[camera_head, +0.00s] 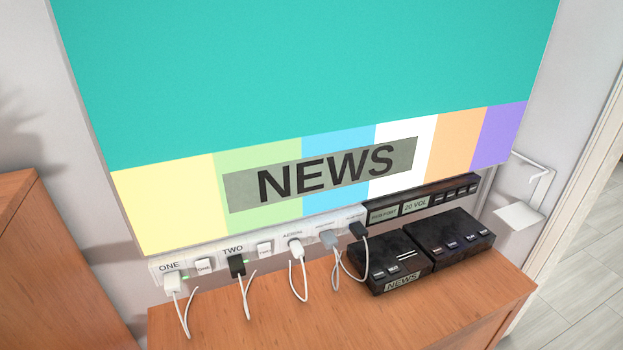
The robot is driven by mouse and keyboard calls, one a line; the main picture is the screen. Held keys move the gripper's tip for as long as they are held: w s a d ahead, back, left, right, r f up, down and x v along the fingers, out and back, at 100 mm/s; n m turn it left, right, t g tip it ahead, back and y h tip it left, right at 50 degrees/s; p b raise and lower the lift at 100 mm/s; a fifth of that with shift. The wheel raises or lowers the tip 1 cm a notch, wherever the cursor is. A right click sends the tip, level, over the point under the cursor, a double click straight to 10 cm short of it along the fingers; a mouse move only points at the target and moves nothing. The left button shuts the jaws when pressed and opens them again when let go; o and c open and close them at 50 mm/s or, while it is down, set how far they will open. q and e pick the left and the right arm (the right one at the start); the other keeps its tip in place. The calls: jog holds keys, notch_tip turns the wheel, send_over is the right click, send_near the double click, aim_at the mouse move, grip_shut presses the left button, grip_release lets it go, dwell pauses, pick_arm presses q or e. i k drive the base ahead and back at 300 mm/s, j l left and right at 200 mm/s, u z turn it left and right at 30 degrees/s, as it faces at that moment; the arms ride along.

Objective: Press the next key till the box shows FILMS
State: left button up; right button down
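A large screen (310,80) fills the upper view, teal with colored bars along its lower edge, and shows NEWS in a grey banner (320,175). Below it on a wooden cabinet sit two black boxes side by side. The left box (385,262) has a small label reading NEWS (402,282) on its front and small keys on top. The right box (450,238) has several small keys on top and no word I can read. The lettering on the keys is too small to read. Neither of my grippers is in view.
A white power strip (207,265) marked ONE and TWO runs under the screen with several plugs and hanging cables. A black bar (425,203) reads 20 VOL. The wooden cabinet top (330,310) is clear in front. Another wooden cabinet (60,270) stands at left.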

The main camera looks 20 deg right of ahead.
aim_at(392, 270)
jog(key=k+l+z, duration=0.2)
jog(key=z, duration=0.2)
jog(key=k+l+z, duration=0.15)
jog(key=l+z, duration=0.3)
